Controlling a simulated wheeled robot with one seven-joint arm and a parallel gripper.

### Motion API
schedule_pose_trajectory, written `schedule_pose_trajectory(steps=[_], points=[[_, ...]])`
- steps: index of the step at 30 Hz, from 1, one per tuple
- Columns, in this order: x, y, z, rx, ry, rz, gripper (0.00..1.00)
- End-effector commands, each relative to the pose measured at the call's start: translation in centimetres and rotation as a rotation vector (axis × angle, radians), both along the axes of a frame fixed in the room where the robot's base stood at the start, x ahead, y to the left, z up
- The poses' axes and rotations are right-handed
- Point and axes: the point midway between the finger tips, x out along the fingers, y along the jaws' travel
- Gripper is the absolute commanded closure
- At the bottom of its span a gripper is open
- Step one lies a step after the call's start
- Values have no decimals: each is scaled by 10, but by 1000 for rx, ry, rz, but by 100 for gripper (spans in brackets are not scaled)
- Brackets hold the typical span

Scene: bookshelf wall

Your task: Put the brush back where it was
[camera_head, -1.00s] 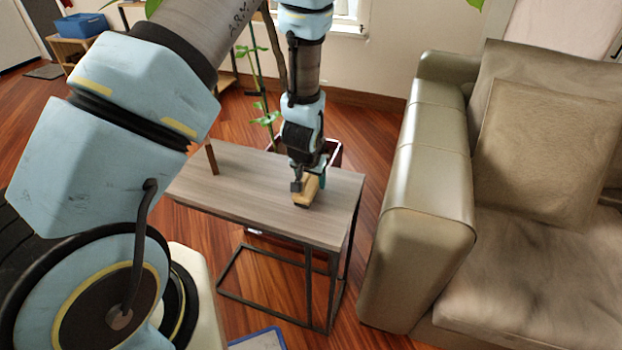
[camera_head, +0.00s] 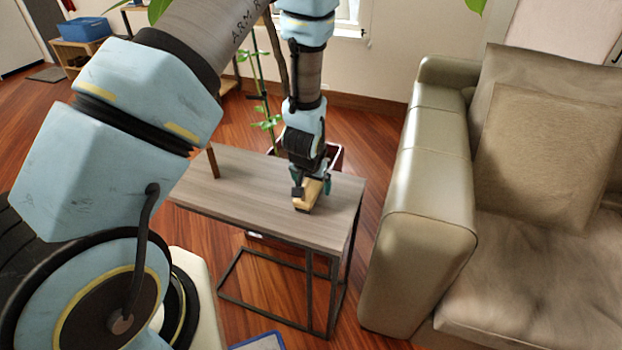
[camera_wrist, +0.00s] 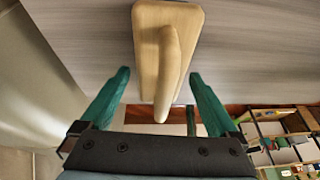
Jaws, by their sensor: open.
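The brush (camera_head: 309,194) is a pale wooden block with a raised handle, lying on the grey wood-grain side table (camera_head: 270,205) near its right end. In the wrist view the brush (camera_wrist: 168,50) shows from above at the top centre, its handle pointing toward my gripper (camera_wrist: 160,80). The two green fingers are apart, one on each side of the handle end, with visible gaps. In the head view my gripper (camera_head: 312,188) is right at the brush and partly hides it.
A thin brown upright object (camera_head: 212,161) stands on the table's left part. A beige sofa (camera_head: 425,190) is close on the right. A plant (camera_head: 268,122) is behind the table. The table's middle is clear.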

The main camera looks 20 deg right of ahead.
Motion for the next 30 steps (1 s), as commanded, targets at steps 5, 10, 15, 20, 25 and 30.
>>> schedule_pose_trajectory(steps=[5, 10, 15, 20, 25, 30], points=[[-5, 3, 19, -3, -3, 0, 5], [-16, 10, 49, -4, -3, -2, 5], [-26, 17, 78, -3, -4, -1, 5], [-33, 22, 98, -2, -2, -2, 5], [-37, 25, 109, -1, -1, 0, 5], [-38, 26, 112, 0, 0, 0, 5]])
